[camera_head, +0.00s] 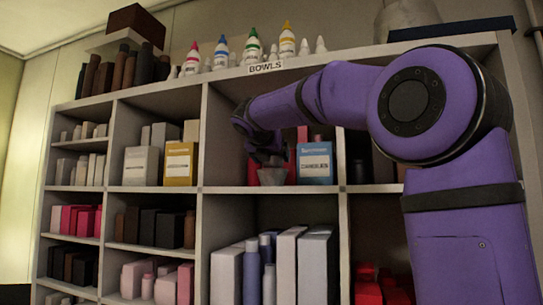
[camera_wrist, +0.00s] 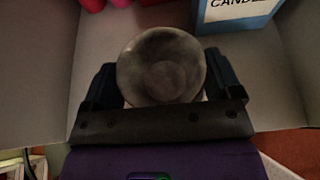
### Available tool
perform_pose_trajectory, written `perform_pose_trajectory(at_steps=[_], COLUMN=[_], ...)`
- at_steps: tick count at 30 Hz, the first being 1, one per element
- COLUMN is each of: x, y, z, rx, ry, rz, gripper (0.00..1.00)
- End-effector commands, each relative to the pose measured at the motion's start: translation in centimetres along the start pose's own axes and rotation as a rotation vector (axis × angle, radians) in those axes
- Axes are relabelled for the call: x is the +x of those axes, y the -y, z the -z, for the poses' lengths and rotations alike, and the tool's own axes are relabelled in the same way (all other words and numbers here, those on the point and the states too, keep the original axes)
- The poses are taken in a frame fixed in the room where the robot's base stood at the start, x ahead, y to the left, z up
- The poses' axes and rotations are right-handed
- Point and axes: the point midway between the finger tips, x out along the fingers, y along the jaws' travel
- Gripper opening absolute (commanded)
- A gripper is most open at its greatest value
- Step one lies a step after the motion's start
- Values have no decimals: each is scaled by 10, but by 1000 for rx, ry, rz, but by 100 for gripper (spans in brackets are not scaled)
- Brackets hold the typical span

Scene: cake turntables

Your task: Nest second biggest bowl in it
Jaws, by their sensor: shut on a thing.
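A grey bowl (camera_head: 272,177) is in the shelf compartment below the "BOWLS" label (camera_head: 266,67). My gripper (camera_head: 267,158) reaches into that compartment from above the bowl. In the wrist view the round grey bowl (camera_wrist: 160,52) sits between the two dark fingers of my gripper (camera_wrist: 162,75), one on each side, and the gripper is shut on it. A smaller round shape shows in the bowl's middle; I cannot tell whether it is the bowl's bottom or another bowl. No separate second bowl can be made out. Whether the bowl touches the shelf board is unclear.
A blue candle box (camera_head: 315,164) stands right of the bowl; it also shows in the wrist view (camera_wrist: 236,12). Red items are behind. Upright dividers bound the compartment, with a yellow-and-white box (camera_head: 181,163) beyond the left one. The compartment's front left is bare.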

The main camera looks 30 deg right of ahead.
Motion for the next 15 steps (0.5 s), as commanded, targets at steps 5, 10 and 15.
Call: perform_pose_trajectory(at_steps=[5,10,15], x=[0,0,0], y=[0,0,0], z=[0,0,0], rx=[0,0,0], ry=[0,0,0], rz=[0,0,0], gripper=[100,100,100])
